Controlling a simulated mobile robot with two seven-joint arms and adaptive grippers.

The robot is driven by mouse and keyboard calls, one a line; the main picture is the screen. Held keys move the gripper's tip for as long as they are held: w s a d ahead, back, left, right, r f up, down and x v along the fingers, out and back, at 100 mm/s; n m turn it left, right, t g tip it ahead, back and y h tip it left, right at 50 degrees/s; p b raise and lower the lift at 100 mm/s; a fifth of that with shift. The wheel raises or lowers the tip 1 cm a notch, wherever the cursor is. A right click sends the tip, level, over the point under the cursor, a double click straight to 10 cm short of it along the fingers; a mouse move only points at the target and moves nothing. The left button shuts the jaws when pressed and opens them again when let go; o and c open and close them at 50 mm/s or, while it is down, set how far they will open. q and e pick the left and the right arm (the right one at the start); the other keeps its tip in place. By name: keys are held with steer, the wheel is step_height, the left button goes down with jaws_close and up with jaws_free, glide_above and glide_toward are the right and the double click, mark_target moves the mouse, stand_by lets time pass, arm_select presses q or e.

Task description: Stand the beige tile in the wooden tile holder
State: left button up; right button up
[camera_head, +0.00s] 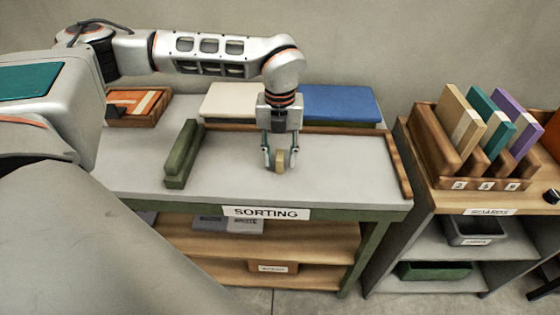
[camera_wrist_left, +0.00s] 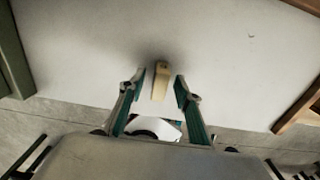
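A small beige piece (camera_head: 280,161), which looks like the beige tile, is upright on the grey sorting table. It also shows in the left wrist view (camera_wrist_left: 160,82). My left gripper (camera_head: 280,158) points down around it. The fingers are open on either side, with gaps between them and the piece in the wrist view. A wooden rack with slots (camera_head: 452,168), which looks like the tile holder, stands on the right-hand unit. Beige (camera_head: 461,122), teal (camera_head: 489,122) and purple (camera_head: 516,122) boards stand in it. My right gripper is not in view.
A green block (camera_head: 182,155) lies left of the gripper. A wooden rim (camera_head: 398,165) edges the table's right side. The table around the gripper is bare.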

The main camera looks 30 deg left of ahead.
arm_select(q)
steer(key=shift+c, duration=0.3)
jaws_close()
steer(key=shift+r, duration=0.1)
